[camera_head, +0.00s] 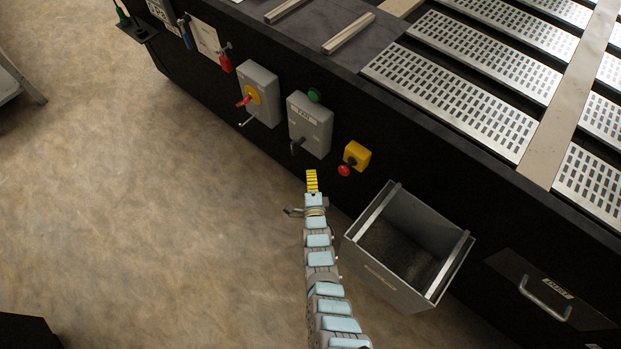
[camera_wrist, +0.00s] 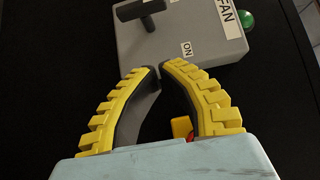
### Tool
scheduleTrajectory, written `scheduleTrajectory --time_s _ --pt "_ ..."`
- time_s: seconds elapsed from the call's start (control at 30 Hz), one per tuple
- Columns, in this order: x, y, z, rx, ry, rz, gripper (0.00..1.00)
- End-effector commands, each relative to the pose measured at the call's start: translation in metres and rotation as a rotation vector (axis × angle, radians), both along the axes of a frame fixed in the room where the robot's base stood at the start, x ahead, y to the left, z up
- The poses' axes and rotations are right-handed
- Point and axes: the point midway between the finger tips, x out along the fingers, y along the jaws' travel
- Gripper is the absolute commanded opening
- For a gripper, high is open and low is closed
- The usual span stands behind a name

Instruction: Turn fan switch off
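The fan switch is a grey box (camera_head: 310,126) on the dark side of the machine, with a white FAN label and a black handle (camera_head: 297,146). In the wrist view the box (camera_wrist: 205,45) fills the upper middle, and its black handle (camera_wrist: 138,12) shows near the top edge. A small ON label (camera_wrist: 187,49) sits on the box face. My gripper (camera_head: 312,173), with yellow ribbed fingers, is below the box. In the wrist view its fingertips (camera_wrist: 160,68) come together near the box's lower edge, apart from the handle, with nothing seen between them.
A green button (camera_head: 314,95) is above the fan box. A grey box with a red handle on a yellow plate (camera_head: 254,94) is to its left. A yellow box with a red button (camera_head: 352,160) is to its right. An open grey bin (camera_head: 405,245) stands out beside my arm.

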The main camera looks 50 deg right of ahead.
Motion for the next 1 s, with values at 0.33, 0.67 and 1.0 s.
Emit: scheduleTrajectory --time_s 0.33,0.67,1.0 --pt "0.028 -0.025 -0.003 0.001 0.000 0.000 0.00" --pt "0.051 -0.047 -0.003 0.001 0.001 0.000 0.00" --pt "0.085 -0.046 -0.003 -0.001 0.001 0.001 0.00"
